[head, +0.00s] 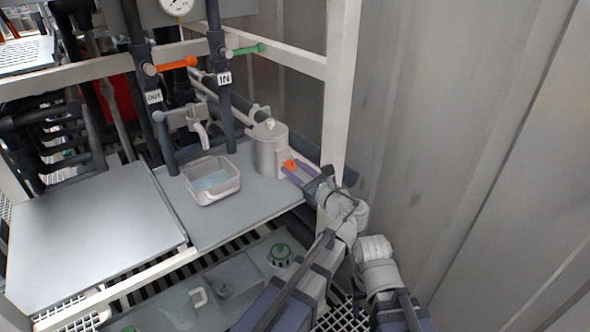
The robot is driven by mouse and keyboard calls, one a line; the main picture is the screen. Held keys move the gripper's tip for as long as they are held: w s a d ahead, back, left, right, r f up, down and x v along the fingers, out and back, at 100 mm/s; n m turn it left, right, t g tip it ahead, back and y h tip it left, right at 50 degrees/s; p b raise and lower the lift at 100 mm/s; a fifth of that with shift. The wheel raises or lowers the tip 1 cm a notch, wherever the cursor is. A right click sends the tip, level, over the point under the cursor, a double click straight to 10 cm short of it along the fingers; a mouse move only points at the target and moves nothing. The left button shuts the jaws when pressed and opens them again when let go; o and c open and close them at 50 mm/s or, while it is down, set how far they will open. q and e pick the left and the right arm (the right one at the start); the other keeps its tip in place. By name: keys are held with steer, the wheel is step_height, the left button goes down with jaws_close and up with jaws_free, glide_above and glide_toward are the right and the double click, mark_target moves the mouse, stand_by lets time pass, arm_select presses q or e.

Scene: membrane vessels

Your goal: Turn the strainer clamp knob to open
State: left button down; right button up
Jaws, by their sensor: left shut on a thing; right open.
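The strainer is a pale grey upright cylinder (268,150) with a domed lid, standing at the right end of the grey shelf. A small orange clamp knob (289,164) shows on its right side. My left gripper (294,170) reaches it from the right, with purple fingers shut on the knob and partly hiding it. The clamp's exact turn angle is too small to tell. My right gripper cannot be made out.
A basin with bluish liquid (212,182) stands left of the strainer, under a tap (200,128). Orange (178,64) and green (248,49) valve levers are above. A white frame post (341,90) and corrugated wall (450,130) bound the right. The left panel (85,230) is clear.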

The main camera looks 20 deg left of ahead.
stand_by(0.3)
arm_select(q)
steer(key=n, duration=0.5)
steer(key=shift+n, duration=0.4)
steer(key=n, duration=0.6)
steer(key=shift+s+f, duration=0.1)
steer(key=n, duration=0.6)
steer(key=shift+n, duration=0.4)
steer(key=n, duration=0.5)
steer(key=shift+f, duration=0.15)
steer(key=shift+n, duration=0.3)
steer(key=shift+c, duration=2.2)
jaws_free()
